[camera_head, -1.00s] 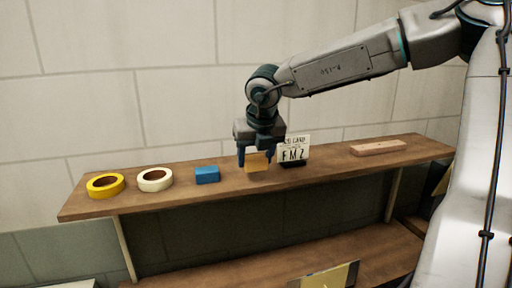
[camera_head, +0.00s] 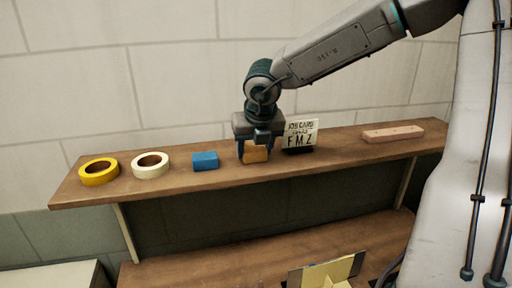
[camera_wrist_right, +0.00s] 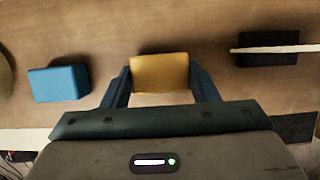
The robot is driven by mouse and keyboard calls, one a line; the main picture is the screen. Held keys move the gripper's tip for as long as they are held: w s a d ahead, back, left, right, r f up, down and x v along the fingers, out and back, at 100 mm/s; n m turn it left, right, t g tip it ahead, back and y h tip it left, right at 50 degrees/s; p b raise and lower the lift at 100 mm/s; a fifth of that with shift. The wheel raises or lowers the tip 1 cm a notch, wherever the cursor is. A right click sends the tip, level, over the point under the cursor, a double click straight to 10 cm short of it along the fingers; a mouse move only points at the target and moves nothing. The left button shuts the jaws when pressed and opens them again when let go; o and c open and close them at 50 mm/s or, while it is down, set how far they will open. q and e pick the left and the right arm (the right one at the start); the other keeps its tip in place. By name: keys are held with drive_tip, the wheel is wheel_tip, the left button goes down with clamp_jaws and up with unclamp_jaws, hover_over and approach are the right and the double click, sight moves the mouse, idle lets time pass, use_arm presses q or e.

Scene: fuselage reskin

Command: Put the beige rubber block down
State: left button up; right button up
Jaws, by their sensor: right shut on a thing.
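The beige rubber block (camera_head: 255,154) looks orange-tan and is at the wooden shelf's surface, between a blue block and a job card. My right gripper (camera_head: 254,156) points down and is shut on it, one finger on each side. The block also shows between the fingers in the right wrist view (camera_wrist_right: 160,73). I cannot tell whether its underside touches the shelf (camera_head: 340,152). My left gripper is not in view.
A blue block (camera_head: 205,161), a white tape roll (camera_head: 150,166) and a yellow tape roll (camera_head: 99,172) stand left on the shelf. The job card (camera_head: 300,134) in its black holder is close on the right. A pinkish wooden bar (camera_head: 393,134) lies farther right.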

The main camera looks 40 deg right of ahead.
sight(254, 149)
drive_tip(key=shift+a+f, duration=0.1)
drive_tip(key=shift+a, duration=0.15)
drive_tip(key=o, duration=0.9)
drive_tip(key=shift+s+d, duration=0.1)
drive_tip(key=shift+d, duration=0.15)
drive_tip(key=shift+r+p, duration=0.4)
drive_tip(key=b+v, duration=0.2)
drive_tip(key=v, duration=0.1)
drive_tip(key=shift+s+r+b, duration=0.1)
drive_tip(key=shift+r+b, duration=0.15)
drive_tip(key=shift+b, duration=0.1)
drive_tip(key=p+v, duration=0.4)
drive_tip(key=v, duration=0.4)
drive_tip(key=shift+s+p, duration=0.1)
drive_tip(key=shift+p, duration=0.3)
